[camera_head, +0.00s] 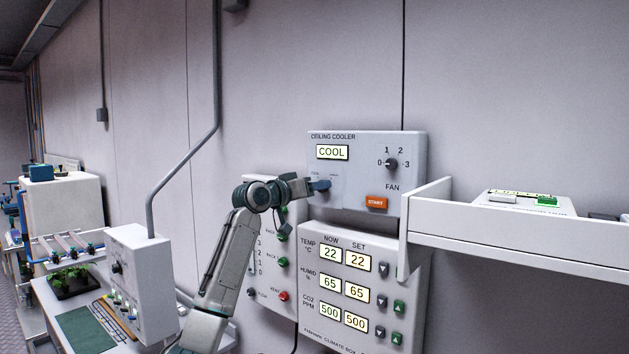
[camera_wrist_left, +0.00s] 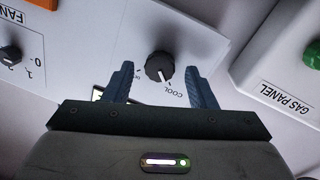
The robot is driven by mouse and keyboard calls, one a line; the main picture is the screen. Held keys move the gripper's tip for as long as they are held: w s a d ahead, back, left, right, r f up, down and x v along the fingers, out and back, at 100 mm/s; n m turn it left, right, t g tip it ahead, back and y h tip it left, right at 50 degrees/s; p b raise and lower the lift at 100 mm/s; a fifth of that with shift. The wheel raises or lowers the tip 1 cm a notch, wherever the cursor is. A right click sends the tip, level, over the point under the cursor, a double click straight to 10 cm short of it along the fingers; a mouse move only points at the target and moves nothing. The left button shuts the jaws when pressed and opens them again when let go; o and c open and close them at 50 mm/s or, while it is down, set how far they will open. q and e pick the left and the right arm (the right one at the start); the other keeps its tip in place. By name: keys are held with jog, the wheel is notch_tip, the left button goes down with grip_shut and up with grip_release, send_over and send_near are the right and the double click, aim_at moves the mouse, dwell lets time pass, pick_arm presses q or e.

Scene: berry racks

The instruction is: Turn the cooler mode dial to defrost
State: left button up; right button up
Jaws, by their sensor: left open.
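The ceiling cooler panel (camera_head: 350,140) is on the wall, and its display (camera_head: 332,152) reads COOL. The black round mode dial (camera_wrist_left: 160,67) shows in the left wrist view, its white mark toward the COOL label. My left gripper (camera_head: 320,185) is at the panel's lower left and covers the dial in the head view. In the left wrist view the left gripper (camera_wrist_left: 160,70) is open, with one finger on each side of the dial and gaps between. I cannot tell how far the fingertips are from the panel face. My right gripper is not in view.
The fan knob (camera_head: 391,164) and an orange START button (camera_head: 376,202) share the panel. The climate box panel (camera_head: 320,315) is just below, the gas panel (camera_head: 262,262) lower left. A white shelf (camera_head: 520,237) juts out to the right.

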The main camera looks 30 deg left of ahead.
pick_arm(q)
jog(key=shift+w, duration=0.2)
jog(key=c, duration=1)
jog(key=shift+o, duration=0.2)
jog(key=shift+m, duration=0.3)
jog(key=shift+d+m+g+y, duration=0.15)
jog(key=shift+m+y, duration=0.2)
jog(key=shift+m, duration=2.3)
jog(key=shift+m+g+y, duration=0.2)
jog(key=shift+m+y, duration=0.1)
jog(key=shift+m, duration=2.4)
jog(key=shift+d+m+g+y, duration=0.15)
jog(key=shift+m+y, duration=0.2)
jog(key=shift+m, duration=2.3)
